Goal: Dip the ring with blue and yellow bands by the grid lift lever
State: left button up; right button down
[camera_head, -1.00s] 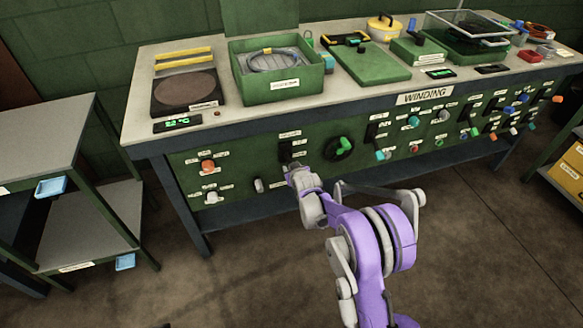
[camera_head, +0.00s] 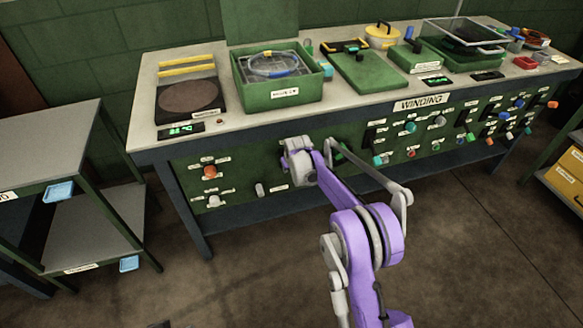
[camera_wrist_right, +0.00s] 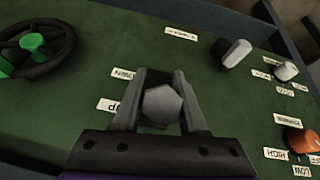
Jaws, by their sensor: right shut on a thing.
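The ring with blue and yellow bands (camera_head: 274,66) sits on a wire grid inside the green tank (camera_head: 282,101) at the back left of the bench; the grid shows near the tank's rim. My right gripper (camera_head: 290,150) is at the bench's front panel below the tank. In the right wrist view my right gripper (camera_wrist_right: 160,82) is shut on the grey hexagonal end of a lever (camera_wrist_right: 163,104), level with the "UP" label (camera_wrist_right: 109,105); the "DOWN" label (camera_wrist_right: 123,74) is beside it. The lever is hidden behind the gripper in the head view. My left gripper is not in view.
A green and black handwheel (camera_wrist_right: 35,45) is beside the lever. A grey knob (camera_wrist_right: 236,53) and an orange knob (camera_wrist_right: 297,140) are on the other side. A scale-like plate (camera_head: 189,97) stands left of the tank, and a green board (camera_head: 368,72) stands right.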

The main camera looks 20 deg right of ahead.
jog(key=shift+r, duration=0.1)
jog(key=shift+c, duration=2.2)
grip_release()
jog(key=p+v, duration=0.1)
jog(key=v, duration=0.9)
jog(key=shift+s+r, duration=0.2)
jog(key=shift+r, duration=0.15)
